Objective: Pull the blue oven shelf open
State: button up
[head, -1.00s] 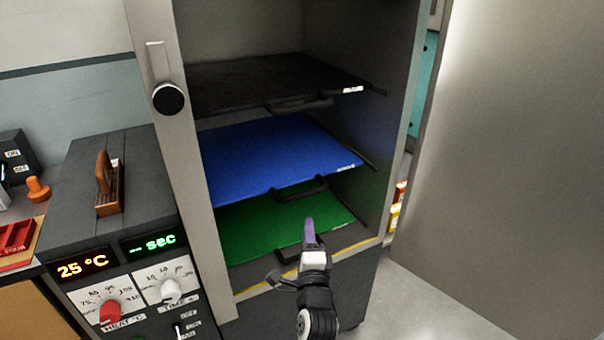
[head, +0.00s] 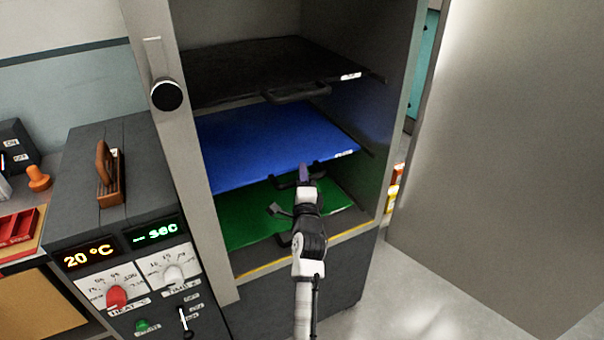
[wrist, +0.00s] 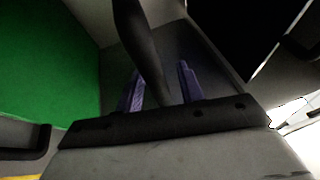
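The blue oven shelf (head: 262,146) is the middle shelf inside the open oven in the head view, with a dark handle (head: 284,182) at its front edge. My gripper (head: 304,172) is at this handle, its purple fingertips overlapping it. In the wrist view, my gripper (wrist: 158,86) has its two purple fingers apart. A dark bar, apparently the handle (wrist: 142,45), runs between them, with a gap visible on each side. In the head view, my gripper hides part of the handle.
A black shelf (head: 265,68) is above and a green shelf (head: 250,222) below, each with a dark handle. The oven door (head: 490,150) stands open at right. A control panel (head: 130,270) is at left. Floor in front of the door is clear.

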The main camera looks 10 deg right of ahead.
jog(key=shift+w, duration=0.35)
jog(key=shift+c, duration=0.5)
grip_shut()
jog(key=shift+s, duration=0.1)
